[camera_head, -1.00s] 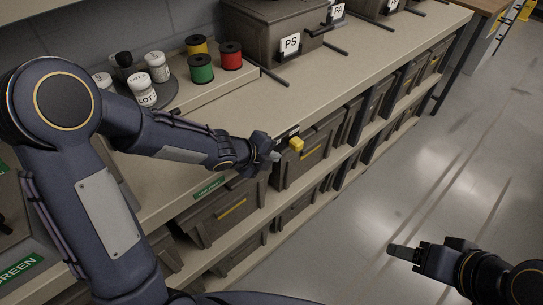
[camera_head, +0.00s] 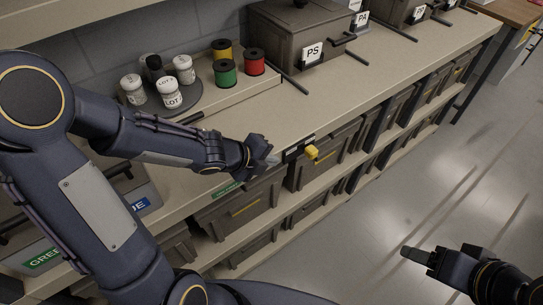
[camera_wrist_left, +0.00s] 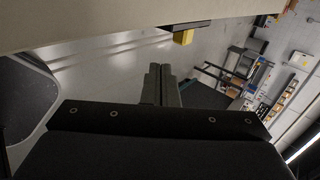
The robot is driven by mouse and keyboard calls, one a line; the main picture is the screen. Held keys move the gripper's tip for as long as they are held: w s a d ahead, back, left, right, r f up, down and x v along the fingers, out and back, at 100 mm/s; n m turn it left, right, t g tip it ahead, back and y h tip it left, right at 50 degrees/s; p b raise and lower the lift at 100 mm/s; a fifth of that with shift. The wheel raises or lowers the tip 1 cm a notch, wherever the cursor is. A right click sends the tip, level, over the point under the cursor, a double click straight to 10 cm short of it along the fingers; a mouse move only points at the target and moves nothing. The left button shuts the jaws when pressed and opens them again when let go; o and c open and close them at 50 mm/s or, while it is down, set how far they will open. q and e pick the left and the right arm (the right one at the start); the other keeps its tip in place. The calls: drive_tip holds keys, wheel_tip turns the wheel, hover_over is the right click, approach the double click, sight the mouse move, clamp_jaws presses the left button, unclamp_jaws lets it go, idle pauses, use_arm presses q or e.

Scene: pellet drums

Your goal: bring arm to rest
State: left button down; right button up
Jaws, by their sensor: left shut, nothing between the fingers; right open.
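My left gripper (camera_head: 273,160) is shut and empty, just off the front edge of the counter, beside a yellow block-like part on that edge (camera_head: 311,152). In the left wrist view its two fingers (camera_wrist_left: 161,84) are together with nothing between them. The yellow part also shows at the top of that view (camera_wrist_left: 184,37), apart from the fingers. My right gripper (camera_head: 418,255) is out over the open floor at lower right. It holds nothing that I can see, and its finger gap is hard to make out from here.
The counter (camera_head: 345,85) carries a round dark tray with several white jars (camera_head: 170,92), green (camera_head: 225,72) and red (camera_head: 254,62) spools, and a drum box labelled PS (camera_head: 285,40). Grey bins (camera_head: 240,208) fill the shelves below. The floor (camera_head: 360,220) at right is clear.

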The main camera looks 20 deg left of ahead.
use_arm(q)
drive_tip(key=a+r+n+y, duration=0.1)
drive_tip(key=a+n, duration=0.1)
drive_tip(key=s+a+r+n+y, duration=0.1)
drive_tip(key=a+r+n, duration=0.1)
drive_tip(key=a+n, duration=0.1)
drive_tip(key=a+r+n+t+y, duration=0.1)
drive_tip(key=a+n, duration=0.1)
drive_tip(key=shift+s+a+r+n+y, duration=0.15)
drive_tip(key=shift+s+r+n+y, duration=0.1)
drive_tip(key=shift+s+n+y, duration=0.05)
drive_tip(key=s+a+r+n+y, duration=0.2)
drive_tip(key=s+a+r+n, duration=0.15)
drive_tip(key=s+n, duration=0.45)
drive_tip(key=s+d+r+n+g+h, duration=0.1)
drive_tip(key=s+d+n+g+h, duration=0.1)
drive_tip(key=s+n, duration=0.9)
drive_tip(key=shift+d+r+n+g+h, duration=0.3)
drive_tip(key=shift+d+h, duration=0.5)
drive_tip(key=shift+d, duration=0.2)
